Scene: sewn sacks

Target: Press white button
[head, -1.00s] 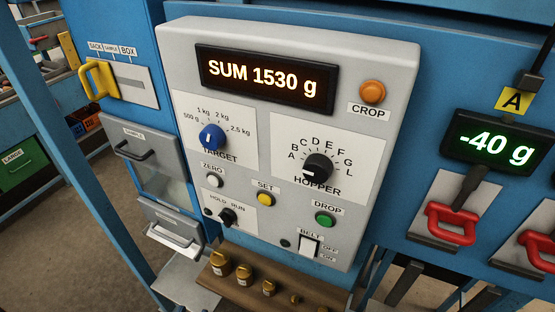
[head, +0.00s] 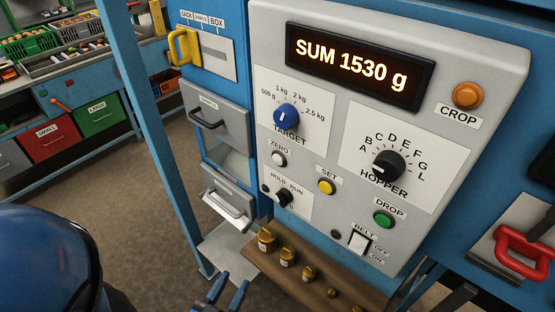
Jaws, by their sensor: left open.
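The white button (head: 278,158) is a small round knob under the ZERO label, on the left side of the grey control panel (head: 480,60). Nothing covers it or touches it. My left gripper (head: 231,286) shows at the bottom edge, its two blue fingers open and apart with nothing seen between them. It appears below and left of the white button in the picture, well clear of it. My right gripper is not in view.
The panel also carries a yellow SET button (head: 326,186), a green DROP button (head: 384,219), an orange CROP button (head: 467,95) and a blue TARGET dial (head: 286,116). Brass weights (head: 287,256) stand on the brown shelf below. A blue post (head: 150,130) rises at left.

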